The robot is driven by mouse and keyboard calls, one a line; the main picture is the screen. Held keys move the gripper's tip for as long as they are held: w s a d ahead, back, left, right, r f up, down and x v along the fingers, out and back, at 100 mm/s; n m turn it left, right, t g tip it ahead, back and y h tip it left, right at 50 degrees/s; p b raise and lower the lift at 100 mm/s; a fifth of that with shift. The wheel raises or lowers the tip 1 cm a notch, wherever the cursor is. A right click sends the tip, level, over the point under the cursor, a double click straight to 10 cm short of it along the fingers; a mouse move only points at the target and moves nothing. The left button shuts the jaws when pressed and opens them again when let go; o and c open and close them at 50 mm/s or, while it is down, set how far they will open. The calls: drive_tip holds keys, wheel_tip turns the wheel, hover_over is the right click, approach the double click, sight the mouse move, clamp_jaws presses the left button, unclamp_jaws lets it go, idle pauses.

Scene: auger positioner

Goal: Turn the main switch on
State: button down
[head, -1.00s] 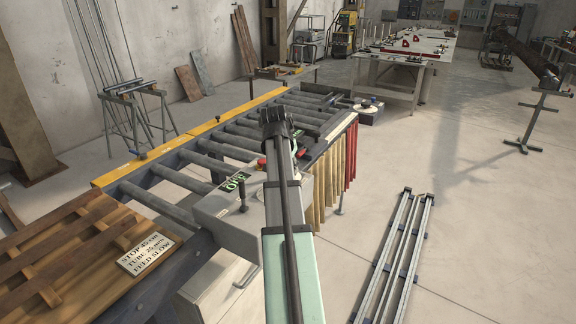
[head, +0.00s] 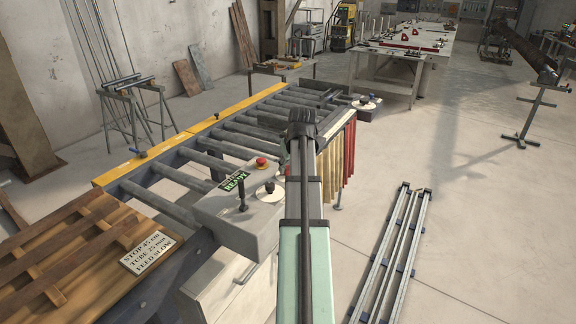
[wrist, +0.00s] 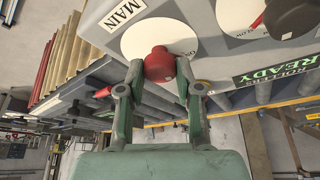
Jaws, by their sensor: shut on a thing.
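In the wrist view my gripper (wrist: 159,75) has its two fingers on either side of a red knob (wrist: 160,63), closed on it. The knob sits in front of a white round dial plate (wrist: 137,36) on the grey control box. A label reading MAIN (wrist: 123,12) lies beside this plate, so I take the knob as the main switch. Lettering on the plate is partly hidden by the knob. A sign (wrist: 277,65) reads ROLLERS READY; the same sign (head: 234,181) reads READY in the head view. There my arm hides the fingers and the main switch.
On the control box (head: 225,212) stand a black lever (head: 242,193), a red push button (head: 261,162) and a black dial knob (head: 269,187). The roller conveyor (head: 200,160) runs behind it. Yellow and red strips (head: 345,155) hang beside my arm. Metal profiles (head: 400,245) lie on the floor.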

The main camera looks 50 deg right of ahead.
drive_tip(key=shift+n+y, duration=0.4)
drive_tip(key=shift+n, duration=0.7)
drive_tip(key=shift+s+f, duration=0.1)
drive_tip(key=c, duration=0.8)
unclamp_jaws()
drive_tip(key=v, duration=1.2)
drive_tip(key=shift+s, duration=0.1)
